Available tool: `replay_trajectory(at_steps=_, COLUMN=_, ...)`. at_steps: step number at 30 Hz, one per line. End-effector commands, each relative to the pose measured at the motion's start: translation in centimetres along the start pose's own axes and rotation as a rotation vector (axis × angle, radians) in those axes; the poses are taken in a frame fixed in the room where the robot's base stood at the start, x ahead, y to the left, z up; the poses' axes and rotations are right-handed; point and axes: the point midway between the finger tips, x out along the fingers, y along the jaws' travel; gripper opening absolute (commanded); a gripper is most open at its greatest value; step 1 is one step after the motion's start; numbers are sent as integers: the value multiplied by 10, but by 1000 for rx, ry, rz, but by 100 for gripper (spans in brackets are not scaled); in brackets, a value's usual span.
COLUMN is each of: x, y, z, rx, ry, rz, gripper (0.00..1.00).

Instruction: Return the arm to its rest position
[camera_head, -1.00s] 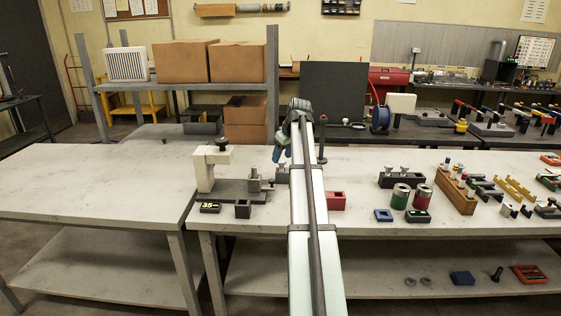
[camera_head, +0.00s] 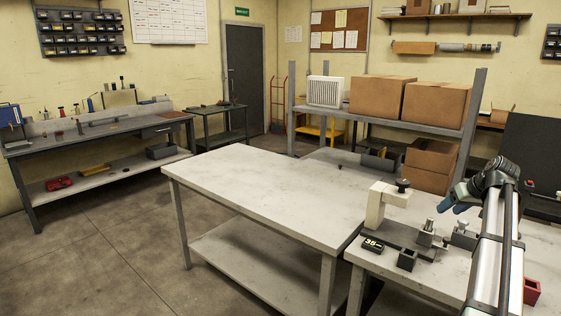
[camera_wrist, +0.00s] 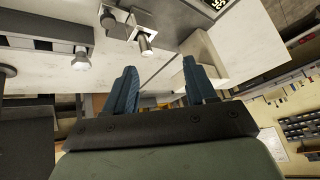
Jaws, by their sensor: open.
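My gripper (camera_head: 455,198) is at the right of the head view, above the bench and just right of the white clamp-like fixture (camera_head: 376,205). In the wrist view its two blue fingers (camera_wrist: 160,82) stand apart with nothing between them. The gripper is open and empty. My arm reaches up from the lower right corner of the head view and hides part of the bench. The white fixture also shows in the wrist view (camera_wrist: 208,55), beyond the right finger.
The bench (camera_head: 400,275) holds a small black box (camera_head: 407,260), a display reading 35 (camera_head: 373,244) and a red block (camera_head: 531,290). An empty white table (camera_head: 260,185) adjoins it on the left. A shelf with cardboard boxes (camera_head: 436,104) stands behind. The floor at left is clear.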

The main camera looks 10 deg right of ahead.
Motion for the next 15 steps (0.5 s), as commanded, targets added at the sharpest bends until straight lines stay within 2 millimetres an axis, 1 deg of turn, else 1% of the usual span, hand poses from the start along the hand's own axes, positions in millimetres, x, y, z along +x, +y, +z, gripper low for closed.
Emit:
replay_trajectory(at_steps=1, x=-4, y=-24, z=2, rx=19, ry=47, rz=-43, gripper=56)
replay_trajectory(at_steps=3, x=-8, y=-46, z=-3, rx=48, ry=102, rz=-100, gripper=56)
replay_trajectory(at_steps=10, x=-20, y=-104, z=-10, rx=126, ry=226, rz=-256, gripper=56)
replay_trajectory(at_steps=13, x=-21, y=-127, z=-10, rx=161, ry=263, rz=-321, gripper=56)
replay_trajectory(at_steps=15, x=-18, y=-144, z=-6, rx=189, ry=280, rz=-367, gripper=56)
